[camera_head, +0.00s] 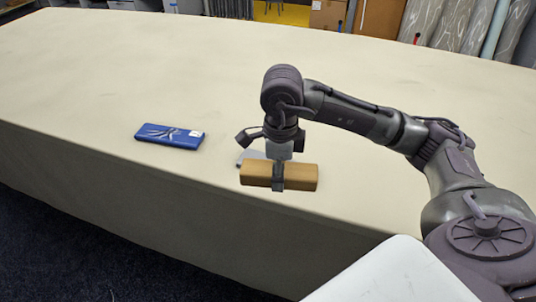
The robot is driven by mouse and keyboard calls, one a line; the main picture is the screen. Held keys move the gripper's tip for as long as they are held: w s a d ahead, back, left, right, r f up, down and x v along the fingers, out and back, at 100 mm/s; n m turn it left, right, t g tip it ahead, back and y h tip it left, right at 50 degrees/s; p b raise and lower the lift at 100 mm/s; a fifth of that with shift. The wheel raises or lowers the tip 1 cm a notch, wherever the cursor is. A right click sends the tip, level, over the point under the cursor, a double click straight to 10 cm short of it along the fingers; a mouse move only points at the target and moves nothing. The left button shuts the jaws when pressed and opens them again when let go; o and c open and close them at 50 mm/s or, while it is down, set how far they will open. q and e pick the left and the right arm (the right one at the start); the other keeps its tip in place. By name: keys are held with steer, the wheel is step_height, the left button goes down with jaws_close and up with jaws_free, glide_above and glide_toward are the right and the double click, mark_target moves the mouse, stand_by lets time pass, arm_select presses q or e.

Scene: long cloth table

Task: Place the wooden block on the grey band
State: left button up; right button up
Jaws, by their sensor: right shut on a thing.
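The wooden block (302,177) is a tan bar lying crosswise in my right gripper (279,177), near the front edge of the table. My right gripper is shut on the block around its middle, with a finger across its near face. A small grey patch, apparently the grey band (247,156), shows just behind the block's left half; the block and gripper hide the rest. I cannot tell whether the block touches the band or the table. My left gripper is not in view.
A blue flat case (170,136) lies on the long cream cloth table (200,65), left of the block. The table's front edge runs close below the block. The cloth behind and right of it is clear. Rolls and boxes stand beyond the table.

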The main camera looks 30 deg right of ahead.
steer(key=shift+w+d+r+m, duration=0.2)
steer(key=shift+w+r+m, duration=0.2)
steer(key=shift+r+m, duration=0.25)
steer(key=shift+w+d+r+m, duration=0.1)
steer(key=shift+w+d+m, duration=0.05)
steer(key=shift+w+m, duration=0.15)
steer(key=shift+m, duration=0.25)
steer(key=w+d+f+p, duration=0.1)
steer(key=w+d+f, duration=0.1)
steer(key=w, duration=0.1)
steer(key=w+d+f+p, duration=0.1)
steer(key=w+f, duration=0.1)
steer(key=w, duration=0.1)
steer(key=w+d+f+p, duration=0.1)
steer(key=w+d+f, duration=0.1)
steer(key=w, duration=0.1)
steer(key=shift+d, duration=0.3)
steer(key=shift+w+d+f, duration=0.2)
steer(key=shift+f, duration=0.25)
step_height(320, 180, down, 3)
steer(key=shift+f+p, duration=0.1)
steer(key=shift+p, duration=0.8)
steer(key=shift+f, duration=0.3)
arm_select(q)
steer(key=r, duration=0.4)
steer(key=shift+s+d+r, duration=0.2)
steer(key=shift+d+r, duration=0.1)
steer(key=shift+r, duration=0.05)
